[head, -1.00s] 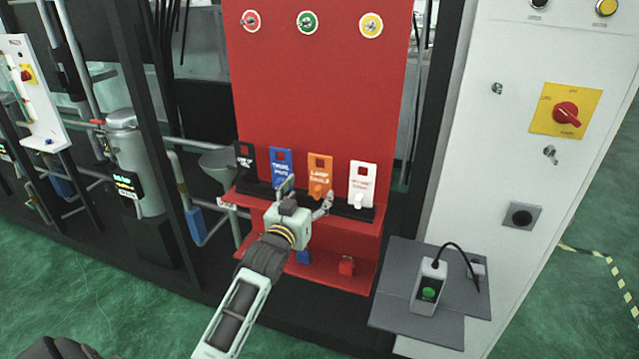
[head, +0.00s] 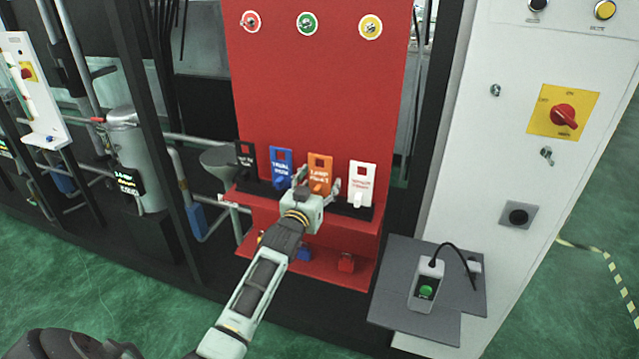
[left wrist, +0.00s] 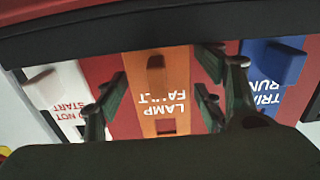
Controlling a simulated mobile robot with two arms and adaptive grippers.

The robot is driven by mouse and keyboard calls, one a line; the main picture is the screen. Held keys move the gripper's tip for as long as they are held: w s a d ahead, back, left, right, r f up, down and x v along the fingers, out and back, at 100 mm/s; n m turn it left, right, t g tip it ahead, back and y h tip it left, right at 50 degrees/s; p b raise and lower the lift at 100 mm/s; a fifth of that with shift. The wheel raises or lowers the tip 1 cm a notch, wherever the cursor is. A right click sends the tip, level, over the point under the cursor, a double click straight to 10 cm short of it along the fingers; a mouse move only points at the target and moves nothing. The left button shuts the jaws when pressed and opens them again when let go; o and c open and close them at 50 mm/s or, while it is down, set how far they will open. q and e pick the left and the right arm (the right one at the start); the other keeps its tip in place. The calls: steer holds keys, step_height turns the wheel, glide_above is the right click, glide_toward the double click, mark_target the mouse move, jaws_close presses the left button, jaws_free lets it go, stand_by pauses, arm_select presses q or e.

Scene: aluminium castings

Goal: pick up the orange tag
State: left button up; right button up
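The orange tag (head: 319,168) stands upright in the rack on the red board, between the blue tag (head: 281,165) and the white tag (head: 361,180). In the left wrist view the orange tag (left wrist: 165,85) reads "LAMP FAULT" upside down and lies between my two fingers. My left gripper (head: 318,190) is open in front of it, one finger to each side, with gaps left between fingers and tag. In the left wrist view the open left gripper (left wrist: 160,95) also shows. My right gripper is not seen; a dark arm part shows at the bottom left.
A black tag (head: 245,158) stands at the rack's left end. The red lower shelf (head: 325,272) holds small blue and red pieces. A grey side shelf (head: 392,285) with a green-button box (head: 427,285) is at the right, beside the white cabinet (head: 505,130).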

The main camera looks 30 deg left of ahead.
arm_select(q)
steer(key=c, duration=0.9)
steer(key=shift+r, duration=0.15)
